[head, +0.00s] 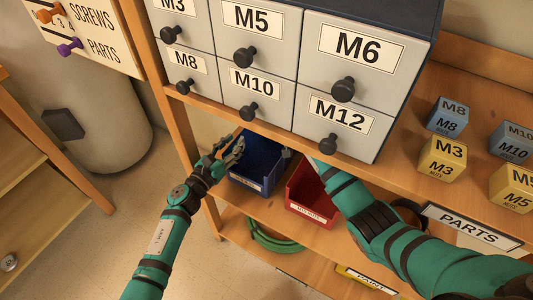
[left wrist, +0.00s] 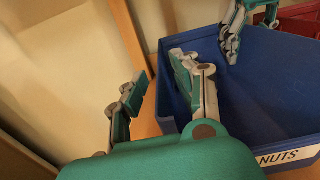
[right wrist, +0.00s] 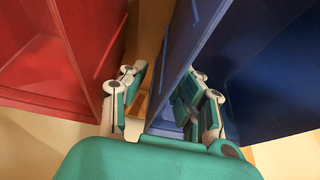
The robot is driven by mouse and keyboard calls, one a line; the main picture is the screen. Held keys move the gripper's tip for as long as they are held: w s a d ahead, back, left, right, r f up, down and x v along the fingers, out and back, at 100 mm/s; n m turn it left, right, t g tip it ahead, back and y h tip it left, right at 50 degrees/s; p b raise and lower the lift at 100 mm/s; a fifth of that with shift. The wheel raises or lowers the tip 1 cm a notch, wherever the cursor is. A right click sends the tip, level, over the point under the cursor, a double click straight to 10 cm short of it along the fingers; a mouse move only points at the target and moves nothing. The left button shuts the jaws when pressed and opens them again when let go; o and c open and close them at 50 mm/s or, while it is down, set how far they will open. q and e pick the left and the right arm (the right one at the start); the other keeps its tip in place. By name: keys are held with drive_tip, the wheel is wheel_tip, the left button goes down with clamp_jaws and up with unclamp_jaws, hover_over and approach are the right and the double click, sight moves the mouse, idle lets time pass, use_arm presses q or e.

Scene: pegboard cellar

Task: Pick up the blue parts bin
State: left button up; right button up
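The blue parts bin (head: 262,158) stands on the shelf below the drawer cabinet; its white label reads NUTS in the left wrist view (left wrist: 255,110). My left gripper (head: 228,150) is open at the bin's left wall. In the left wrist view (left wrist: 160,75), one finger is outside the wall and the other over the inside. My right gripper (right wrist: 163,75) is open around the bin's right wall, one finger in the gap beside the red bin, the other on the blue bin's inner side (right wrist: 255,70). In the head view, the cabinet and my arm mostly hide it.
A red bin (head: 307,190) stands close on the right, with a narrow gap between. The drawer cabinet (head: 280,75) overhangs the bins. A green coil (head: 270,238) lies on the shelf below. Small labelled boxes (head: 442,158) stand on the upper shelf at right.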

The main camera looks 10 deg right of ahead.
use_arm(q)
drive_tip(key=shift+w, duration=0.1)
drive_tip(key=shift+c, duration=0.3)
use_arm(e)
drive_tip(key=shift+c, duration=0.3)
use_arm(q)
clamp_jaws()
use_arm(e)
drive_tip(key=shift+f, duration=0.1)
clamp_jaws()
